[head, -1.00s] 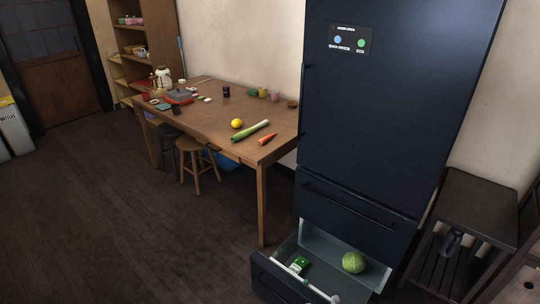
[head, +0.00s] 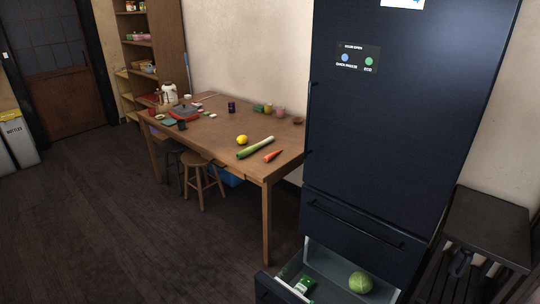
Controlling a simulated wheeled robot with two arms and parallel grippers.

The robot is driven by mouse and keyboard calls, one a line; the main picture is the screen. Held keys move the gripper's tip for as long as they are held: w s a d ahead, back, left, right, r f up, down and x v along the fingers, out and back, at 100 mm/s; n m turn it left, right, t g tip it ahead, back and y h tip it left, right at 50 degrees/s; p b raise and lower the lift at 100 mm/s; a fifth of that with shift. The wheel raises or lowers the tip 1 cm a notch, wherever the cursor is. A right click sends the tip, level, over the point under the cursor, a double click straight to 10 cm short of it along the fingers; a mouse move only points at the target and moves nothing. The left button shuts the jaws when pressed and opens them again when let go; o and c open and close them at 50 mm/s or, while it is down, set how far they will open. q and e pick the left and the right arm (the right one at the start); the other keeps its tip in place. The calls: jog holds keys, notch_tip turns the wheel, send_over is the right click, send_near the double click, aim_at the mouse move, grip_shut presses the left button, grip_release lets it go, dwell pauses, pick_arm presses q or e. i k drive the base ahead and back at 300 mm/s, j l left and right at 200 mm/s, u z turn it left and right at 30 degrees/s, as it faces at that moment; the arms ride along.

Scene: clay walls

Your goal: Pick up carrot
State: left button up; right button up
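The carrot (head: 273,156) is small and orange-red. It lies near the right front corner of the wooden table (head: 218,141), close to the refrigerator. A long green and white leek (head: 255,148) lies just left of it, and a yellow lemon (head: 242,140) lies behind the leek. Neither of my grippers shows in the head view.
The dark refrigerator (head: 400,120) stands right of the table. Its bottom drawer is pulled open, with a cabbage (head: 361,282) and a green package (head: 304,287) inside. Stools (head: 201,177) stand under the table's front edge. The floor (head: 110,220) at left is clear.

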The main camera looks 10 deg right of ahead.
aim_at(266, 159)
jog(key=i+j, duration=0.2)
jog(key=i, duration=0.3)
jog(key=i+j, duration=0.2)
jog(key=i, duration=0.35)
jog(key=i+j, duration=0.25)
jog(key=i, duration=0.25)
jog(key=i+j, duration=0.2)
jog(key=i, duration=0.35)
jog(key=i+j+z, duration=0.35)
jog(key=i+j, duration=0.2)
jog(key=i, duration=0.3)
jog(key=i+j+z, duration=0.35)
jog(key=i+j, duration=0.45)
jog(key=z, duration=1.1)
